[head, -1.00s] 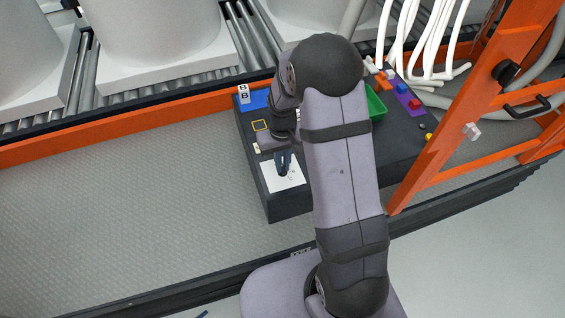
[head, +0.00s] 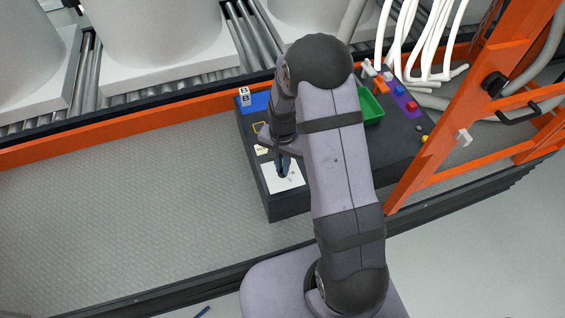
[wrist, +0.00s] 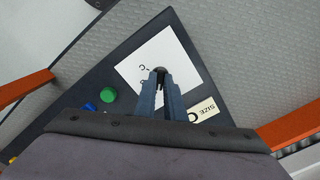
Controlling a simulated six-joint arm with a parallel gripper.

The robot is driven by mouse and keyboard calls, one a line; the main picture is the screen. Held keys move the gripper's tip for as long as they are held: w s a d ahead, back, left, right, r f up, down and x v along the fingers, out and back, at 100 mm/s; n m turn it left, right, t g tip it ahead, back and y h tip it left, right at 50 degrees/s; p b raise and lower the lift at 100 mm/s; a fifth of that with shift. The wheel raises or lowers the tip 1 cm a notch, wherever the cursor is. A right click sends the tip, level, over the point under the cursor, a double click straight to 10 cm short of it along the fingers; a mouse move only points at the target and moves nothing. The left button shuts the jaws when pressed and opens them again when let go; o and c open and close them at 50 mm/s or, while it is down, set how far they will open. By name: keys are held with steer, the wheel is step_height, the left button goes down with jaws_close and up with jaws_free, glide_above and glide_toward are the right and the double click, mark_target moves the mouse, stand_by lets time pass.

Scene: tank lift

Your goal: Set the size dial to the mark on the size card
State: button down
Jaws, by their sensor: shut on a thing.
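The size dial (wrist: 160,70) is a small dark knob on a white panel (wrist: 183,62); it is mostly hidden between my fingertips. My gripper (wrist: 160,79) is shut on the dial from above, and it also shows over the white panel in the head view (head: 283,172). A letter that looks like C is printed on the panel beside the dial, left of my fingertips in the wrist view. The size card (wrist: 203,111) is cream, reads SIZE with a large letter C partly cut off by my wrist, and lies beside the panel. The dial's pointer is hidden.
The dark console (head: 284,208) also carries a blue area (head: 256,102), lettered B cards (head: 244,95), a green tray (head: 372,107) and a purple strip (head: 405,100) with coloured blocks. An orange frame (head: 440,120) stands at the right. The grey floor to the left is clear.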

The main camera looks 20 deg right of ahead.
steer(key=m+p, duration=0.1)
steer(key=m, duration=0.4)
steer(key=shift+r+m+p, duration=0.1)
steer(key=shift+m+p, duration=0.2)
steer(key=m+p, duration=0.1)
steer(key=m, duration=0.4)
steer(key=shift+w, duration=0.1)
steer(key=m+p, duration=0.1)
steer(key=m, duration=0.9)
steer(key=shift+m+p, duration=0.3)
steer(key=c, duration=1.8)
jaws_free()
steer(key=shift+c, duration=0.2)
steer(key=shift+r, duration=3.6)
